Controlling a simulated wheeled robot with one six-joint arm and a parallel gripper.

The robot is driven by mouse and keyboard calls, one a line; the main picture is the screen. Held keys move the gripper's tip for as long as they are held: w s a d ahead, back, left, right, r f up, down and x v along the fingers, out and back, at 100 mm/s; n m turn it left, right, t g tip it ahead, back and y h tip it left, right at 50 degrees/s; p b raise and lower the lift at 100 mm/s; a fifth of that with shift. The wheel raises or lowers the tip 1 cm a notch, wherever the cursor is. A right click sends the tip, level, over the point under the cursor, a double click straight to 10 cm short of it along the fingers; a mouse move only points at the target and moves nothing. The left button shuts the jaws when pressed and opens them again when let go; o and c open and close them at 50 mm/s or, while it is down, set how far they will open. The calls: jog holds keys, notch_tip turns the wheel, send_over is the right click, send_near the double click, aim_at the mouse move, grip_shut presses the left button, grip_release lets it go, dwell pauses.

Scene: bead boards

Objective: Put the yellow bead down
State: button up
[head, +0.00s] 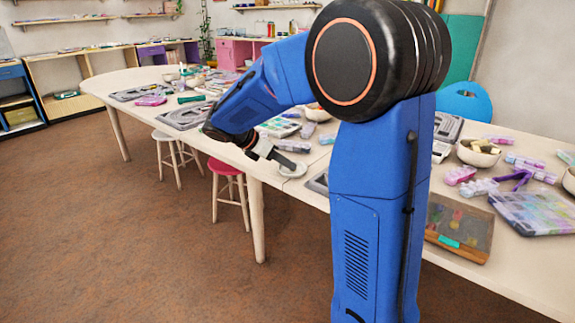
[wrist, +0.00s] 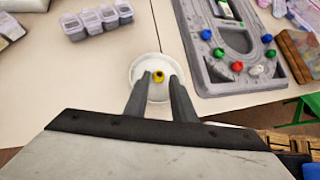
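The yellow bead (wrist: 158,76) shows in the wrist view against the white round dish (wrist: 137,68), between my fingertips. A narrow gap shows between the bead and the fingers, so they do not look closed on it. My gripper (wrist: 160,77) is open, its two dark fingers pointing down over the dish. I cannot tell exactly how high the fingertips are. In the head view my gripper (head: 284,160) is just above the dish (head: 294,171) near the table's front edge; the bead is too small to make out there.
A grey bead board (wrist: 220,68) with several coloured beads lies right of the dish. Lidded containers (wrist: 97,20) stand behind on the left. The pale table (wrist: 50,100) is bare just left of the dish. More trays, bowls and boxes crowd the table, including a clear bead case (head: 530,212).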

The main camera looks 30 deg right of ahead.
jog(key=v, duration=1)
jog(key=s+a+f+m+t+y, duration=0.1)
jog(key=s+f+m+y, duration=0.2)
jog(key=s+m, duration=0.3)
jog(key=s+a+f+m+t+y, duration=0.2)
jog(key=s+m, duration=0.4)
jog(key=s, duration=0.8)
jog(key=s+a+f+m+t+y, duration=0.2)
jog(key=s+f+m+y, duration=0.2)
jog(key=s+m, duration=0.3)
jog(key=shift+s+y, duration=0.3)
jog(key=shift+s, duration=1.55)
jog(key=shift+a+f, duration=0.1)
jog(key=shift+f, duration=0.05)
